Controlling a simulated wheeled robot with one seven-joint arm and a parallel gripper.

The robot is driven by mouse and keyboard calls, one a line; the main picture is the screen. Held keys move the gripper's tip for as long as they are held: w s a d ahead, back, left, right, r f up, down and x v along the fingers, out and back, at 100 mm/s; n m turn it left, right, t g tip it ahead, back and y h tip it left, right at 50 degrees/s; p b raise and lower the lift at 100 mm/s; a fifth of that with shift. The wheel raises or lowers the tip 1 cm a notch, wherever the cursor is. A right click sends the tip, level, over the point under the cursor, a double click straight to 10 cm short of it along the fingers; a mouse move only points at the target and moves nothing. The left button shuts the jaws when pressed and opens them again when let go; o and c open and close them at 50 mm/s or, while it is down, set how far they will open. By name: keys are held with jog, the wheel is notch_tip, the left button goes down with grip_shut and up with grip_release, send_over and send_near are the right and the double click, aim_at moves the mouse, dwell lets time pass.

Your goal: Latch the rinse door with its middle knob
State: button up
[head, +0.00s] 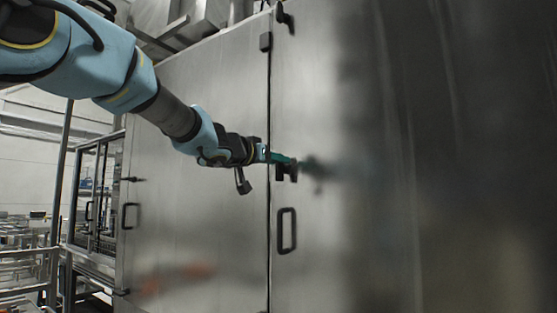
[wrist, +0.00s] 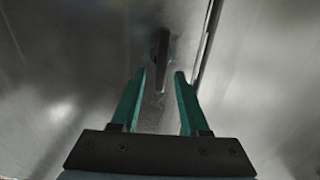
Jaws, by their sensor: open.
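The middle knob (head: 287,173) is a small dark latch on the steel door panel (head: 310,120), just right of a vertical seam. My gripper (head: 291,160) reaches in from the left, with its green fingers at the knob and partly covering it. In the wrist view the knob shows as a dark, elongated bar (wrist: 161,55) lined up with the gap between the fingertips (wrist: 160,75). The fingers are apart with nothing gripped. I cannot tell whether they touch the knob or how deep they reach around it.
A dark pull handle (head: 287,231) is below the knob, and another latch (head: 285,17) is at the top. The left panel (head: 200,100) has its own handle (head: 130,216). Railings (head: 50,240) stand at far left. Bare steel fills the right.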

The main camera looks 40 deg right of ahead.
jog(key=shift+x, duration=1.05)
grip_shut()
